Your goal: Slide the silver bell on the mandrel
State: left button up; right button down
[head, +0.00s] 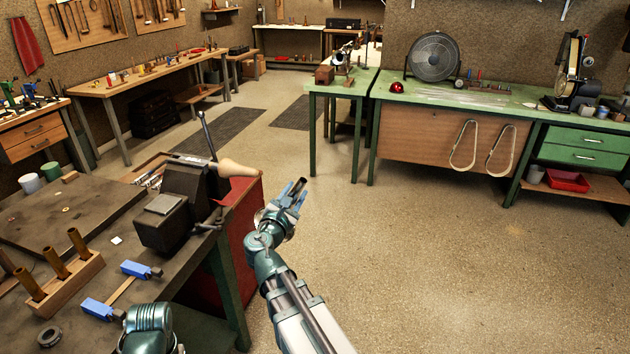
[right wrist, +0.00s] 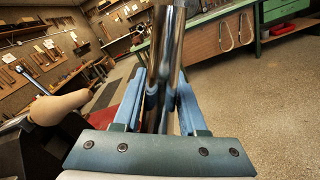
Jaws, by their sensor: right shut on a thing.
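My right gripper (head: 293,194) is shut on the silver bell, out over the floor to the right of the bench vise. In the right wrist view, the bell's shiny narrow tube (right wrist: 167,55) stands between the blue fingers (right wrist: 160,100). In the head view the bell is small and mostly hidden by the gripper. The mandrel (head: 236,168), with a tan tapered end, sticks out to the right from the dark vise (head: 180,200). The mandrel also shows in the right wrist view (right wrist: 60,107), left of and apart from the bell.
The dark workbench (head: 60,215) carries a wooden block (head: 65,283) with upright brass tubes and blue-ended tools (head: 140,270). A red cabinet side (head: 240,205) is below the mandrel. A green bench (head: 480,100) stands at back right. The floor (head: 450,260) on the right is clear.

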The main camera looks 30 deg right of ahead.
jog(key=w+d+m, duration=0.3)
jog(key=d+m, duration=0.6)
jog(key=m, duration=0.3)
jog(key=shift+d, duration=0.25)
jog(key=shift+s, duration=0.15)
jog(key=shift+w+a, duration=1.6)
jog(key=shift+w, duration=0.3)
jog(key=shift+w+a, duration=0.1)
jog(key=shift+w+a, duration=1.25)
jog(key=shift+w, duration=0.2)
jog(key=shift+w, duration=0.1)
dwell(0.4)
